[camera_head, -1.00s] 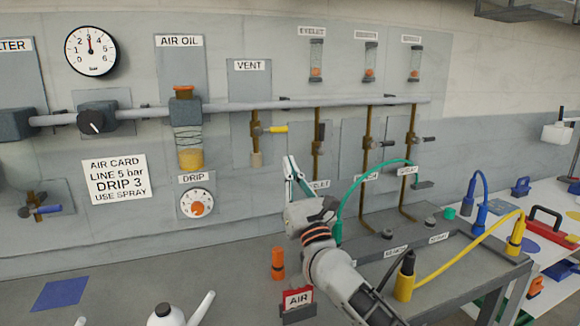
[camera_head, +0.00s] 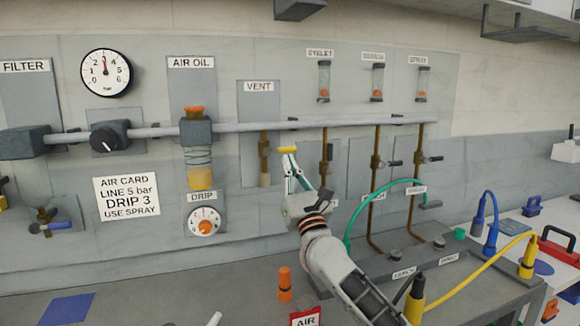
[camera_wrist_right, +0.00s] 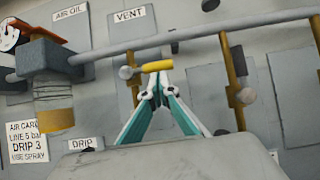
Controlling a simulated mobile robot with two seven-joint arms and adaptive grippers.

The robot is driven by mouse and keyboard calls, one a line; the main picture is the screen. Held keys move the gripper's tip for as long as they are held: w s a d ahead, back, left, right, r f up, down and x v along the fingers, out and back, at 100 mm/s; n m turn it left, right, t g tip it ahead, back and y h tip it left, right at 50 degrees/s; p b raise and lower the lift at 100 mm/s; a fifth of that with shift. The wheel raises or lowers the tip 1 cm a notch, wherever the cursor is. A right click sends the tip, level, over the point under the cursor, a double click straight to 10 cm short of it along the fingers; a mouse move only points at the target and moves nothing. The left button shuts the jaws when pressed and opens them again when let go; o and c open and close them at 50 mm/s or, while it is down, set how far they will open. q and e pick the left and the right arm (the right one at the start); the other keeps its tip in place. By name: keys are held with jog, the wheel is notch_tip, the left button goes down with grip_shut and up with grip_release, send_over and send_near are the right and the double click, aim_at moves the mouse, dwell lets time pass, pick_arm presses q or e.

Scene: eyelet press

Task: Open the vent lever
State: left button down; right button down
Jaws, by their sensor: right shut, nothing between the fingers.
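The vent lever has a yellow handle (camera_head: 287,150) that points sideways to the right from a brass valve (camera_head: 264,146) under the VENT label (camera_head: 258,86). The handle lies roughly level in the right wrist view (camera_wrist_right: 158,66). My right gripper (camera_head: 289,159) is shut and empty, with its fingertips just under the handle. In the right wrist view, the joined tips (camera_wrist_right: 158,84) sit right below the yellow handle. I cannot tell whether they touch it. My left gripper is not in view.
A grey pipe (camera_head: 350,121) runs along the wall above the lever. A brass drop pipe (camera_head: 326,150) stands close on its right, and the air oil unit (camera_head: 197,150) on its left.

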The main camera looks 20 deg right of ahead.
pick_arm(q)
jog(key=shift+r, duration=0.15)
pick_arm(e)
jog(key=shift+r, duration=0.1)
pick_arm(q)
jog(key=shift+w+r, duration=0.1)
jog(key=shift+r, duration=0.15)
pick_arm(e)
jog(key=shift+d+r+n+y, duration=0.1)
jog(key=shift+d+n+y, duration=0.05)
jog(key=shift+n+y, duration=0.55)
